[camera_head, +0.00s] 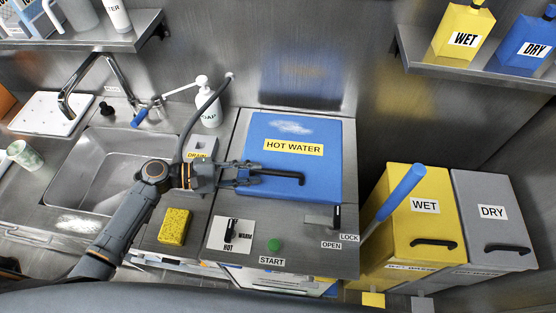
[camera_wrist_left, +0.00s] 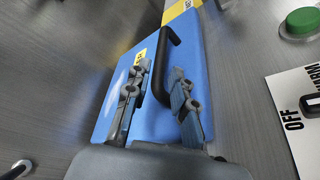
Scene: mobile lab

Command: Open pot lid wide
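The blue pot lid (camera_head: 322,130) labelled HOT WATER lies flat and closed on the metal counter unit. Its black bar handle (camera_head: 285,175) runs along the near side of the lid. My left gripper (camera_head: 256,174) reaches in from the left, over the lid at the handle's left end. In the left wrist view, the fingers (camera_wrist_left: 158,92) are apart, with part of the black handle (camera_wrist_left: 166,52) between them and a gap beside it. Contact with the handle cannot be told. A black latch lever (camera_head: 337,216) stands near the LOCK label. My right gripper is out of view.
A green START button (camera_head: 274,245) and a dial panel (camera_head: 231,235) are in front of the lid. A yellow sponge (camera_head: 175,226), sink (camera_head: 105,170) and soap bottle (camera_head: 210,108) are left. Yellow WET (camera_head: 422,185) and grey DRY (camera_head: 490,190) bins stand right.

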